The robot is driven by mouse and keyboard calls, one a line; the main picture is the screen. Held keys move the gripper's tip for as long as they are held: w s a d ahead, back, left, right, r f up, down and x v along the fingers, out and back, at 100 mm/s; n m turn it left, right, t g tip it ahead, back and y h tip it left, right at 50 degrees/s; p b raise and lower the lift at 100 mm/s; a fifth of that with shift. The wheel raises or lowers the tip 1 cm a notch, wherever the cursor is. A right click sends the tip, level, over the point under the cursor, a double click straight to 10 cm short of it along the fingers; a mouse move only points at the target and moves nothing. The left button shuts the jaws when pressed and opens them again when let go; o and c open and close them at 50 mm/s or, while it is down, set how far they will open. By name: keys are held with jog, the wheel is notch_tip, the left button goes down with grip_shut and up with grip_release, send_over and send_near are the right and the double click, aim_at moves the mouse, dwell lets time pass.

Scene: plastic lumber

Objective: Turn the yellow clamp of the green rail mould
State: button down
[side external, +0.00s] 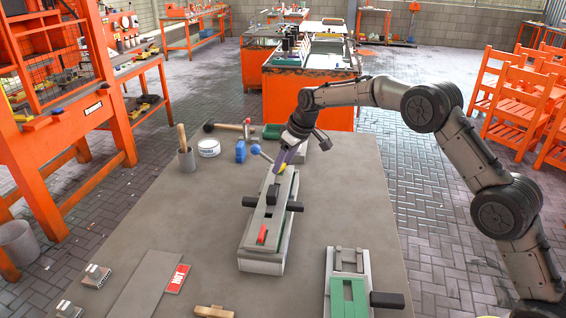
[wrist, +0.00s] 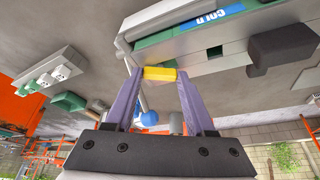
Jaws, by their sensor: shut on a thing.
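The green rail mould (side external: 249,241) is a long grey block with a green layer, lying lengthwise on the table. In the wrist view its pale body (wrist: 190,48) carries a green strip and a blue COLD label. The yellow clamp (wrist: 160,73) is a short yellow bar at the mould's far end; a bit of it shows in the side view (side external: 282,169). My gripper (wrist: 160,76) is shut on the yellow clamp, one purple finger at each end of it. In the side view my gripper (side external: 281,163) comes down from above and partly hides the clamp.
A red handle (side external: 262,234) sits on the mould's near part, and black knobs (side external: 294,206) stick out at its sides. A second mould with a green piece (side external: 348,296) lies at the near right. The table's left middle is clear.

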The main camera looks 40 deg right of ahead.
jog(key=n, duration=0.1)
jog(key=n+y, duration=0.1)
jog(key=n, duration=0.1)
jog(key=n+g, duration=0.1)
jog(key=n, duration=0.1)
jog(key=shift+d+y, duration=0.25)
jog(key=shift+y, duration=0.15)
jog(key=shift+n, duration=0.3)
jog(key=shift+c, duration=1.2)
grip_release()
jog(key=shift+w, duration=0.1)
jog(key=v, duration=1.4)
jog(key=shift+w, duration=0.1)
